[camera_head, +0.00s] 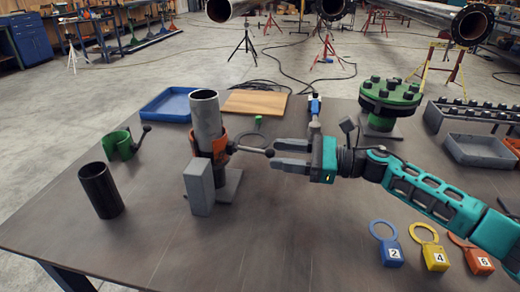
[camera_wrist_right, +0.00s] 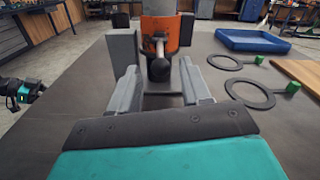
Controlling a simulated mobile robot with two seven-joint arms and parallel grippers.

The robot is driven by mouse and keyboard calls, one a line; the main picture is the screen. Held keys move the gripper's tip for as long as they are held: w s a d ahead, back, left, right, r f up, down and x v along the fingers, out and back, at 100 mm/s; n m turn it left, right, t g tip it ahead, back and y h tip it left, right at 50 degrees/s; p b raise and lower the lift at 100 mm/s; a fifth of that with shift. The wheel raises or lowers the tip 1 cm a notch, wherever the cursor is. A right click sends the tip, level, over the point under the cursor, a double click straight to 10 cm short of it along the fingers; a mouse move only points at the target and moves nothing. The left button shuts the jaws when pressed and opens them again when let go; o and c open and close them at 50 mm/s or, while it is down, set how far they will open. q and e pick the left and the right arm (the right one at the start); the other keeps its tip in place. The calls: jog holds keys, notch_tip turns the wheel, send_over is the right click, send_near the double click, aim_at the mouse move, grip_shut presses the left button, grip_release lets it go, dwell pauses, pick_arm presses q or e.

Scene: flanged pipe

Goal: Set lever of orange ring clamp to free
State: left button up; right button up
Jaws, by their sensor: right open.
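The orange ring clamp (camera_head: 211,145) sits around the grey upright pipe (camera_head: 206,112). Its dark lever points right toward my right gripper and ends in a black ball knob (camera_head: 270,153). My right gripper (camera_head: 276,154) is open, with its fingertips at the knob. In the right wrist view the orange clamp (camera_wrist_right: 172,35) is straight ahead, and the knob (camera_wrist_right: 159,70) lies between the two spread fingers (camera_wrist_right: 160,82). I cannot tell whether either finger touches it. A black and teal part of my left arm (camera_wrist_right: 20,92) shows at the left edge of the wrist view; its jaws are unclear.
A grey block (camera_head: 199,188) stands just in front of the clamp. A black tube (camera_head: 100,190) and green clamp (camera_head: 120,145) are left. A blue tray (camera_head: 168,105), wooden board (camera_head: 255,102) and green flange (camera_head: 390,96) are behind. Numbered tags (camera_head: 392,254) lie front right.

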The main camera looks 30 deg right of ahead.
aim_at(272, 153)
jog(key=shift+p+x, duration=0.35)
jog(key=shift+x, duration=2.45)
jog(key=shift+w, duration=0.1)
grip_shut()
